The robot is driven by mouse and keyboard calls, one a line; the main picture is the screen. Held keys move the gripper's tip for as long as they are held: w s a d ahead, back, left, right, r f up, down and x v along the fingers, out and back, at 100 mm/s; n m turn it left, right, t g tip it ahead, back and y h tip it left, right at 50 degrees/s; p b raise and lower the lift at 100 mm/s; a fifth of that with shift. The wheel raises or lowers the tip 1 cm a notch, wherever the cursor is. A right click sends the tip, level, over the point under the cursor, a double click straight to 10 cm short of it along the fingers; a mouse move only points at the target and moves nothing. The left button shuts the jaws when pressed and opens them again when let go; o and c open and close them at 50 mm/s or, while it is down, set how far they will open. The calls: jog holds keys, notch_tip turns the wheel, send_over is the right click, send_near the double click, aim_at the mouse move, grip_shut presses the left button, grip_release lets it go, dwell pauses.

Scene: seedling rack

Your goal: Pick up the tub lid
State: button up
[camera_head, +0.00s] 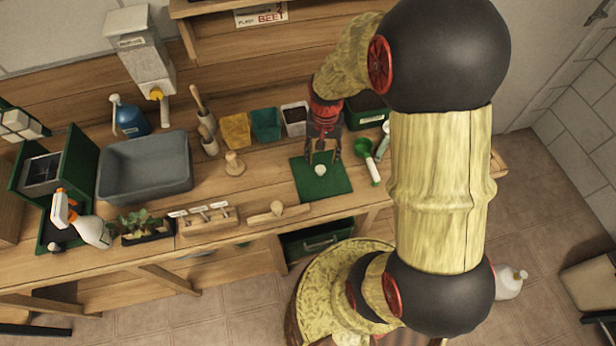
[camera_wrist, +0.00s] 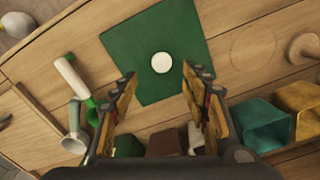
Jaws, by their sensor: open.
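A flat green square (camera_head: 338,183) lies on the wooden bench, with a pale round knob-like piece (camera_head: 320,170) near its middle. It looks like the tub lid, though I cannot tell whether the pale piece is fixed to it. In the wrist view the green square (camera_wrist: 190,30) and the pale round piece (camera_wrist: 161,63) show from above. My gripper (camera_head: 322,158) points down over the green square. Its two fingers are apart and empty, with the pale piece just beyond the gap between the fingertips (camera_wrist: 159,78). I cannot judge the exact height.
A green scoop (camera_head: 364,148) with a pale handle lies to the right. Yellow (camera_head: 236,131) and teal (camera_head: 266,124) pots and a dark green tub (camera_head: 367,110) stand behind. A wooden dibber-like piece (camera_head: 278,213) lies in front, and a wooden knobbed tool (camera_head: 234,164) stands left.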

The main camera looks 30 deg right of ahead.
aim_at(320, 169)
jog(key=shift+d+f, duration=0.15)
jog(key=shift+f, duration=0.3)
jog(key=shift+a+f+b, duration=0.2)
jog(key=shift+f+b, duration=0.1)
jog(key=shift+f, duration=0.55)
jog(key=f+b, duration=0.1)
jog(key=f, duration=0.4)
jog(key=shift+a+f, duration=0.1)
jog(key=shift+a, duration=0.1)
jog(key=c, duration=0.3)
grip_shut()
